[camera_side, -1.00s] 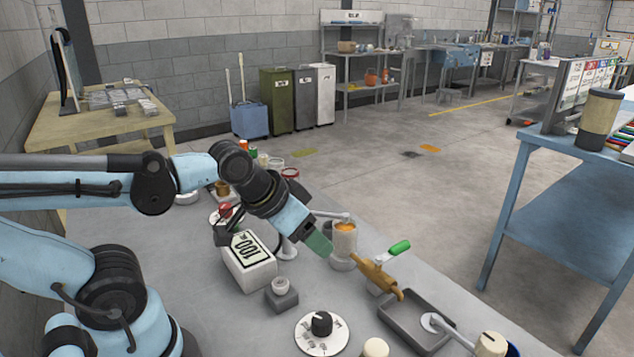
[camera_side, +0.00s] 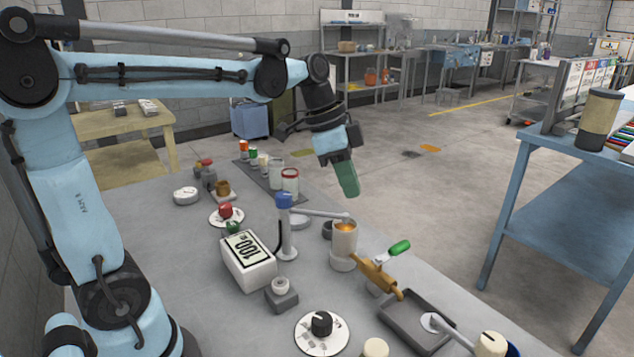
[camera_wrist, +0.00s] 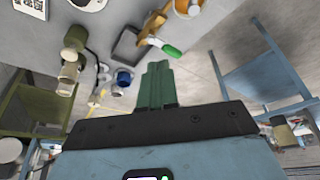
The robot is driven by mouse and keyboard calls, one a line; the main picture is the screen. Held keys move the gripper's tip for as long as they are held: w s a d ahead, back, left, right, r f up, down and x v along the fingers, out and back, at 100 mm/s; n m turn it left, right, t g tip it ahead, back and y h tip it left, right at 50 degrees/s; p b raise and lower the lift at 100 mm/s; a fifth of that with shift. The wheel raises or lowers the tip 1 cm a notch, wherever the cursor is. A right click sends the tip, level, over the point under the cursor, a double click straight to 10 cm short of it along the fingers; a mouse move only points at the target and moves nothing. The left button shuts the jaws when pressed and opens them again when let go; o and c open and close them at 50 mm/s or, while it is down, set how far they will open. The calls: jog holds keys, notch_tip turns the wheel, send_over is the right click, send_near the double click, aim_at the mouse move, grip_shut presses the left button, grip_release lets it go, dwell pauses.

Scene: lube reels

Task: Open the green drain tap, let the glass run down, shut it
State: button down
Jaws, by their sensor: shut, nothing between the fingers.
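The green tap handle (camera_side: 399,248) sits on a brass tap (camera_side: 380,277) and sticks out to the upper right. The tap's spout hangs over a grey tray (camera_side: 409,335). The glass (camera_side: 343,246) stands just behind the tap, with orange showing at its top; I cannot read its level. My gripper (camera_side: 349,186), with green fingers, is shut and empty, above and behind the glass and clear of the tap. The wrist view shows the shut fingers (camera_wrist: 158,72) below the green handle (camera_wrist: 172,50) in the picture, with the brass tap (camera_wrist: 157,24) beyond.
A blue-topped post (camera_side: 285,225) with a side arm reaches to the glass. A blue table (camera_side: 560,190) is at right, across open floor.

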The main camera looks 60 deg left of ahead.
aim_at(392, 252)
jog(key=w+a+m+g+h, duration=0.2)
jog(key=w+a+m+h, duration=0.2)
jog(key=w+m, duration=0.4)
jog(key=shift+m+g, duration=0.4)
jog(key=shift+m, duration=0.2)
jog(key=shift+w, duration=0.1)
jog(key=x, duration=1.4)
